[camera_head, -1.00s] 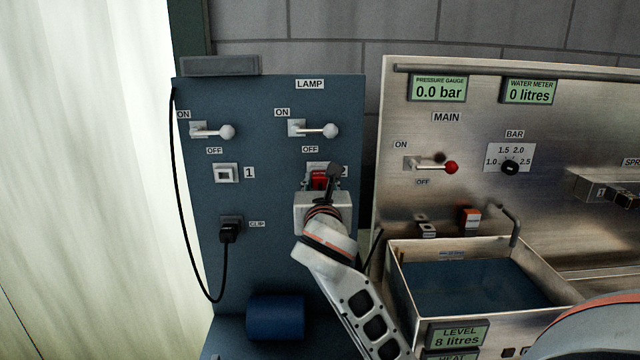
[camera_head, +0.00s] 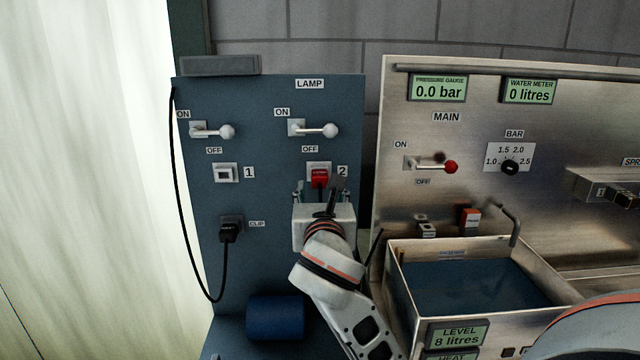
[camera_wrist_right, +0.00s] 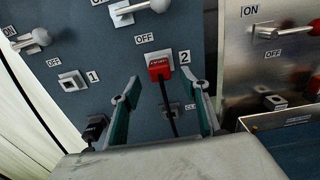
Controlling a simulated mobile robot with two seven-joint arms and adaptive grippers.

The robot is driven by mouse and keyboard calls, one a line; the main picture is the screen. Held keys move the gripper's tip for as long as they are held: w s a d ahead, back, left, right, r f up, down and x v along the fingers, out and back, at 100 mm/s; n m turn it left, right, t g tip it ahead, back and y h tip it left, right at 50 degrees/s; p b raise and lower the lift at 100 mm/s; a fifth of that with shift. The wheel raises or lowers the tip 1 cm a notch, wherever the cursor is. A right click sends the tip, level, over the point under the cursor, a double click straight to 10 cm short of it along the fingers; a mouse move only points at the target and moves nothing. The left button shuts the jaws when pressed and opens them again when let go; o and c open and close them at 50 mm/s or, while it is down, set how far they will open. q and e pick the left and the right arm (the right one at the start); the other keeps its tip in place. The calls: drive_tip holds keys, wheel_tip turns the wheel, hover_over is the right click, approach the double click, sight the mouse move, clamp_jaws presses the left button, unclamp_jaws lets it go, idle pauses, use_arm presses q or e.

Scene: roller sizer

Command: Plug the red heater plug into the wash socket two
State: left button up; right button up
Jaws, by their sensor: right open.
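The red heater plug (camera_head: 319,177) sits in socket two (camera_head: 320,167) on the blue panel, beside the label 2. Its dark cord hangs down. The plug also shows in the right wrist view (camera_wrist_right: 160,68), with the socket's pale frame (camera_wrist_right: 150,60) partly behind it. My right gripper (camera_head: 324,190) is open and empty just below the plug, its two fingers apart. In the right wrist view the fingers (camera_wrist_right: 163,88) stand either side of the cord, clear of the plug. My left gripper is not in view.
Socket one (camera_head: 226,173) is empty. A black plug (camera_head: 229,231) sits in the clip at lower left, its cable looping down. Lamp switch levers (camera_head: 328,130) stand above the sockets. The steel wash basin (camera_head: 400,292) is close at right.

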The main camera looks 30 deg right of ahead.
drive_tip(key=v, duration=0.6)
drive_tip(key=shift+s+a, duration=0.2)
drive_tip(key=shift+s, duration=0.05)
idle(0.3)
